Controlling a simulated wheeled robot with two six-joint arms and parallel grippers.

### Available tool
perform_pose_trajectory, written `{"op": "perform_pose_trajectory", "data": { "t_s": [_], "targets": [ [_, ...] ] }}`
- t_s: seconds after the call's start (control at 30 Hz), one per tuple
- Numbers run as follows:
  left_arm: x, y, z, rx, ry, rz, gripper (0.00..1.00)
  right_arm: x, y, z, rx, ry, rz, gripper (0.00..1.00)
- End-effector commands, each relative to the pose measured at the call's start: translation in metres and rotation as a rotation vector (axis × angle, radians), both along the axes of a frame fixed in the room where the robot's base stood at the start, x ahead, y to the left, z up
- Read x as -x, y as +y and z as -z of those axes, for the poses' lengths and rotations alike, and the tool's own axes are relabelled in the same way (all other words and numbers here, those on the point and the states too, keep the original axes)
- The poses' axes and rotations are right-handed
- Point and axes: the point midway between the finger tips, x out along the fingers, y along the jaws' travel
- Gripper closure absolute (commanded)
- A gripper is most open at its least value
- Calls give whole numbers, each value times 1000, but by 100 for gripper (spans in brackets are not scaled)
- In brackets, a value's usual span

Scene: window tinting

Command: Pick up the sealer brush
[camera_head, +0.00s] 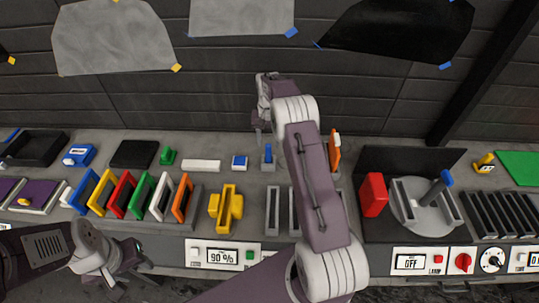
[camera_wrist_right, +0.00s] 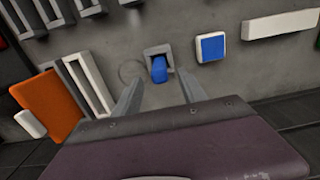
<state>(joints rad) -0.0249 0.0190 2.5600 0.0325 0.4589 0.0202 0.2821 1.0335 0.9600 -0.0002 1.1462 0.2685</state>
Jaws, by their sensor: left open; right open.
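A small blue-handled piece (camera_head: 268,154) stands upright in a grey holder on the bench; it looks like the sealer brush, but its lower part is hidden in the holder. In the right wrist view the blue handle (camera_wrist_right: 159,69) lies just beyond and between the fingertips. My right gripper (camera_head: 261,135) is open and empty, reaching down above the bench close to the holder, with one finger on each side of the handle's line. It also shows in the wrist view (camera_wrist_right: 158,88). My left gripper (camera_head: 135,258) is open and empty at the lower left, in front of the bench.
A white block with a blue top (camera_head: 239,162) and a white bar (camera_head: 201,166) lie left of the holder. An orange piece with a white part (camera_head: 335,150) stands right of it. Coloured frames (camera_head: 120,191) fill a rack at left. A round turntable (camera_head: 426,216) is at right.

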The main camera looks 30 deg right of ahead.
Motion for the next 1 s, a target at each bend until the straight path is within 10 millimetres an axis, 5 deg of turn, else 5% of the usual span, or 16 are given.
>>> {"op": "perform_pose_trajectory", "data": {
  "t_s": [0.23,0.5,0.7,1.0],
  "targets": [
    [0,0,-21,0,0,0,57,4,-2,40,-2,6,0,51],
    [0,0,-21,0,0,0,57,3,-3,47,-1,2,0,51],
    [0,0,-21,0,0,0,57,3,-3,47,-1,2,0,100],
    [0,0,-19,0,0,0,57,3,-3,45,-1,1,0,100]
  ]
}}
